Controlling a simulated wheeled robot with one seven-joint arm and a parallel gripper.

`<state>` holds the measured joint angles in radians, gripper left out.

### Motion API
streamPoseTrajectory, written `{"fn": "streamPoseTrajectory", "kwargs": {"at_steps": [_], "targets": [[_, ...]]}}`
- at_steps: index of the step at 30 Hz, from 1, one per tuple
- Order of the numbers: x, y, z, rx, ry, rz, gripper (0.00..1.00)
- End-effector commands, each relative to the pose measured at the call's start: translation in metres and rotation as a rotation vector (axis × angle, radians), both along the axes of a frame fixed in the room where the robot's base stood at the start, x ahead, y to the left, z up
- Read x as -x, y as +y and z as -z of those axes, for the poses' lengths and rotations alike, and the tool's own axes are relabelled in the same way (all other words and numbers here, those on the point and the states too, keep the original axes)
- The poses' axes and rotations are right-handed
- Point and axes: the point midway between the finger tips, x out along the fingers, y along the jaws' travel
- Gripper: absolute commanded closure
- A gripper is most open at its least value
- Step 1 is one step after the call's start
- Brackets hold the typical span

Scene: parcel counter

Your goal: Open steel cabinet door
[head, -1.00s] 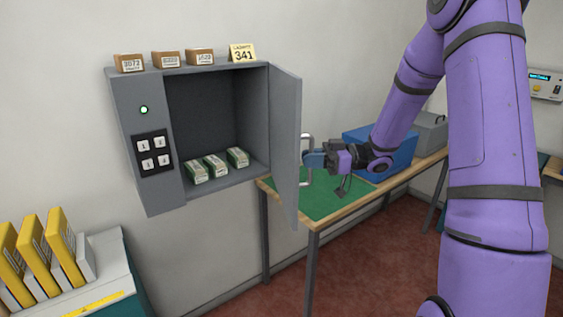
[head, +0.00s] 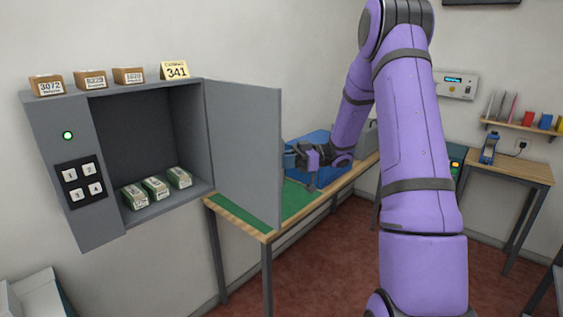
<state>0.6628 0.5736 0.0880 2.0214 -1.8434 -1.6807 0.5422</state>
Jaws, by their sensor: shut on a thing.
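The grey steel cabinet (head: 104,238) hangs on the wall at the left with its door (head: 243,150) swung wide open to the right. A green light (head: 68,135) glows above a keypad (head: 80,183) on its front. Several small green-and-white boxes (head: 155,190) lie on the cabinet floor. My gripper (head: 289,158) is at the door's far right edge, shut on the handle. The door panel hides the handle and part of the fingertips in this view.
A green-topped table (head: 245,222) stands below and behind the door, with a blue bin (head: 330,178) on it. A second table (head: 515,168) stands at the right. Red floor between is clear.

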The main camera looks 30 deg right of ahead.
Motion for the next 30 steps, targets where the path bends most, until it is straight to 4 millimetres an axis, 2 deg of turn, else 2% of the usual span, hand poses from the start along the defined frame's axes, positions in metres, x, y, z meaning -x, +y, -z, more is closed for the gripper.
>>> {"fn": "streamPoseTrajectory", "kwargs": {"at_steps": [4,5,8,16,20,23,30], "targets": [[-0.001,0.001,-0.001,0.0,-0.001,0.0,1.0],[-0.001,0.001,-0.001,0.0,-0.001,0.0,0.83],[-0.001,0.001,-0.001,0.0,-0.001,0.0,0.61],[0.0,0.0,0.0,0.0,-0.001,0.0,0.61],[0.002,-0.007,0.0,0.002,-0.002,0.001,0.61],[0.005,-0.02,0.0,0.0,-0.001,0.003,0.61],[0.019,-0.064,0.0,0.001,-0.002,0.003,0.61]]}}
